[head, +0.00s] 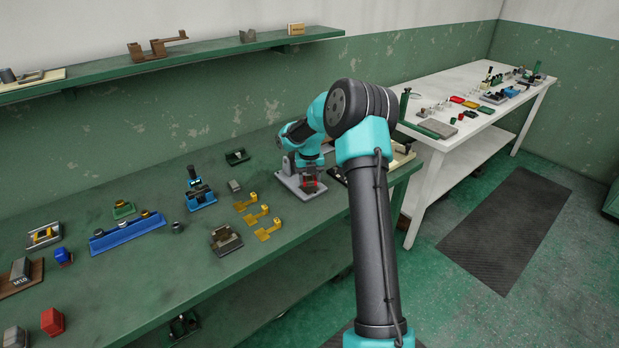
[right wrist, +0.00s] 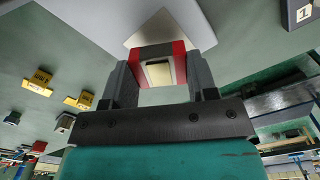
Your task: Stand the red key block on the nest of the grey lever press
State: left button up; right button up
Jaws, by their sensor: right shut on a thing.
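My right gripper (head: 309,183) reaches down at the back right of the green bench, over a light grey base plate (head: 290,184) that looks like the grey lever press. In the right wrist view the gripper (right wrist: 153,75) is shut on the red key block (right wrist: 179,62), a red piece with a cream-coloured middle, held between both fingers. The pale plate (right wrist: 203,32) lies just beyond the block in that view. I cannot tell whether the block touches the nest, which the gripper and block hide. My left gripper is not in view.
Several yellow brackets (head: 256,216), a blue fixture (head: 200,196) and a brown-grey fixture (head: 226,240) stand left of the plate. A long blue rack (head: 128,233) and another red block (head: 52,321) are farther left.

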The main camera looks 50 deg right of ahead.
aim_at(309, 178)
jog(key=shift+f, duration=1.15)
jog(key=o, duration=1.2)
jog(key=shift+r, duration=3.75)
